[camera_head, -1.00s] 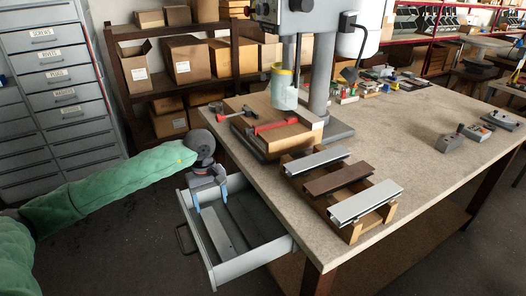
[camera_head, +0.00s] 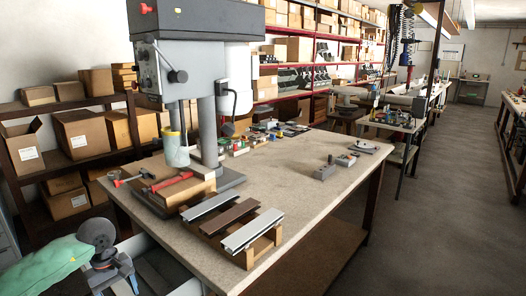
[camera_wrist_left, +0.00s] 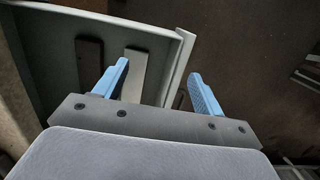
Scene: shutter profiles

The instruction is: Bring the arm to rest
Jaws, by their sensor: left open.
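My left gripper (camera_head: 114,282) is at the lower left of the head view, over the left side of the open grey drawer (camera_head: 130,245). In the left wrist view its two blue fingers (camera_wrist_left: 160,85) are spread apart with nothing between them. Below them is the drawer, with a dark strip (camera_wrist_left: 90,65) and a lighter grey strip (camera_wrist_left: 134,75) lying in it. The fingers look apart from the strips. My right gripper is not in view.
On the workbench (camera_head: 300,190), two grey profiles (camera_head: 210,207) and a brown one (camera_head: 230,217) lie on a wooden rack (camera_head: 264,252). A drill press (camera_head: 200,70) stands behind with red clamps (camera_head: 172,182). The right aisle floor (camera_head: 440,210) is clear.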

